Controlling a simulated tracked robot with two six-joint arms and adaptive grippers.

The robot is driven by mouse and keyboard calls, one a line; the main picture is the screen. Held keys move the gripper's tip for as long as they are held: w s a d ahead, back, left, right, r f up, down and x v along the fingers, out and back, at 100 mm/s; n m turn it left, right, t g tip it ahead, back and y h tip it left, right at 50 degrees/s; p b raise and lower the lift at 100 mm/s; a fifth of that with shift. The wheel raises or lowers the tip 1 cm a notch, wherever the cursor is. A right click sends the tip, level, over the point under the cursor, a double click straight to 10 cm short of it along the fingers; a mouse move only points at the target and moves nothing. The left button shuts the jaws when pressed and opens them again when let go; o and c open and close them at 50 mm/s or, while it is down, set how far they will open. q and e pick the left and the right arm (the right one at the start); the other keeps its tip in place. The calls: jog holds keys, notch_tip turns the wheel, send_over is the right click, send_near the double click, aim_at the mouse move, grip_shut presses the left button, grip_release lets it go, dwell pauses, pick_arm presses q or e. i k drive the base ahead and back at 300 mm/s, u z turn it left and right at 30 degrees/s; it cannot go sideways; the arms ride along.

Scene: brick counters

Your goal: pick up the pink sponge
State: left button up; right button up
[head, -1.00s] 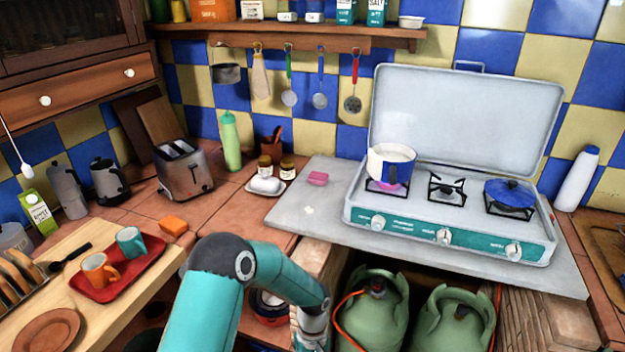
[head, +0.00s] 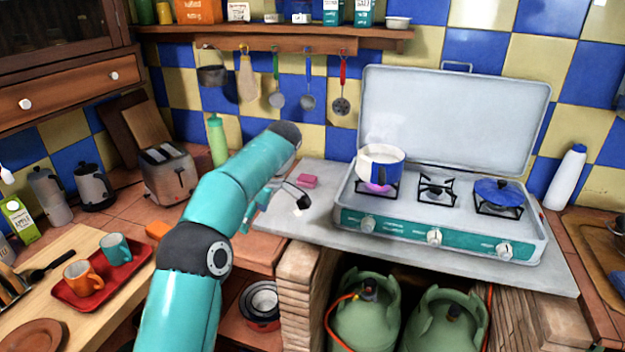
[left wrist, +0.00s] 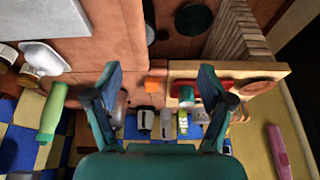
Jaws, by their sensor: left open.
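The pink sponge (head: 307,181) lies on the grey slab (head: 330,207), left of the camping stove, in the head view. I do not make it out in the left wrist view. My right gripper is not in view.
The stove (head: 440,205) bears a white and blue pot (head: 381,165) over a glowing burner. A white dish (left wrist: 45,58) shows in the left wrist view. A toaster (head: 169,174) and green bottle (head: 216,140) stand behind my arm. Gas bottles (head: 365,310) stand below the slab.

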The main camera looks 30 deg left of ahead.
aim_at(303, 180)
jog(key=i, duration=1.45)
jog(key=u, duration=0.05)
